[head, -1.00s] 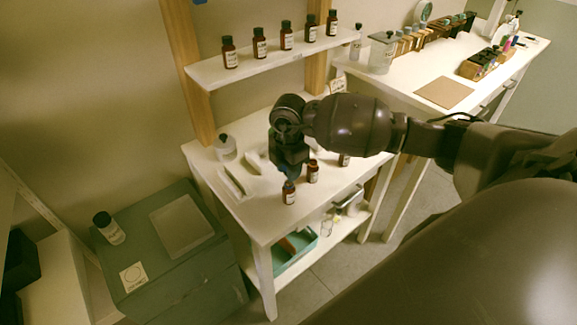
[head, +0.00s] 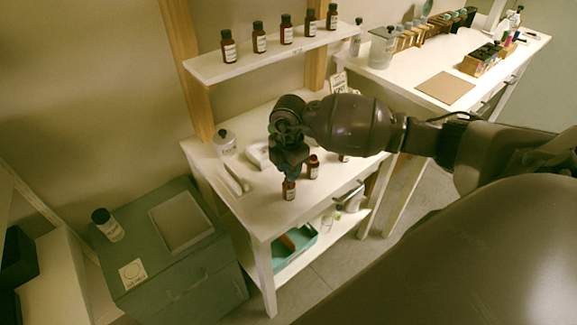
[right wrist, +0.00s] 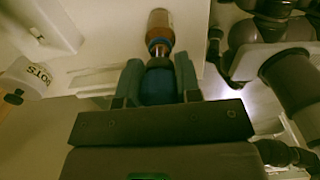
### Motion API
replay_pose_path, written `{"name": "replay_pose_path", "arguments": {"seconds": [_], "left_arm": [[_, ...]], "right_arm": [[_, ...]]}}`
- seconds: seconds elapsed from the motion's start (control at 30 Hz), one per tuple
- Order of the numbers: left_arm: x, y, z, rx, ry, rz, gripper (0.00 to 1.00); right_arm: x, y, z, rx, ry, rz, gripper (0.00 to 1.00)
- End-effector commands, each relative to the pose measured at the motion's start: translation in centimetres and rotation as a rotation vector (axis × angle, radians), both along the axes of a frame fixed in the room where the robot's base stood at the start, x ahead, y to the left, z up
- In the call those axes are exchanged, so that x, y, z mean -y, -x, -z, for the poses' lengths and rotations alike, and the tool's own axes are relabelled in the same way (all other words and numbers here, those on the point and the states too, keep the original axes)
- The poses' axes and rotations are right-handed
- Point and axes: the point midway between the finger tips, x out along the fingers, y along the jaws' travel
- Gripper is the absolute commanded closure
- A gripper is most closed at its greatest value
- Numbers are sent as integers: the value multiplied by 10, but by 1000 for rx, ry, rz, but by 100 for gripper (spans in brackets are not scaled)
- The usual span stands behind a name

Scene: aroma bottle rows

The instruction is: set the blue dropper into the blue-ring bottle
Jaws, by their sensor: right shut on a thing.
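My right gripper (head: 290,174) is shut on the blue dropper, just above the small brown blue-ring bottle (head: 289,190) at the front of the white table. In the right wrist view, the blue dropper (right wrist: 158,86) sits between the two fingers (right wrist: 157,82), its bulb toward the palm. The brown bottle (right wrist: 160,20) lies straight beyond the fingertips, with a blue ring (right wrist: 159,42) around its neck. The dropper's lower end lines up with the neck and meets it in the picture. I cannot tell how deep it sits. My left gripper is not in view.
Another brown bottle (head: 313,167) stands close right of the gripper. Several brown bottles stand on the shelf (head: 240,66) behind. The table's front right is clear.

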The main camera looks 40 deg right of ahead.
Motion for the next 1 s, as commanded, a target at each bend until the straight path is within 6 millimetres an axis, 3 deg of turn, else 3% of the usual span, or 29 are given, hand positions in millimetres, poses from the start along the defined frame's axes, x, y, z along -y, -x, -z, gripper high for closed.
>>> {"name": "replay_pose_path", "arguments": {"seconds": [0.83,0.87,1.0], "left_arm": [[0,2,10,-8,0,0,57],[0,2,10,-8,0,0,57],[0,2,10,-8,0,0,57]], "right_arm": [[0,0,17,0,0,0,74],[0,0,17,0,0,0,64],[0,0,17,0,0,0,42]]}}
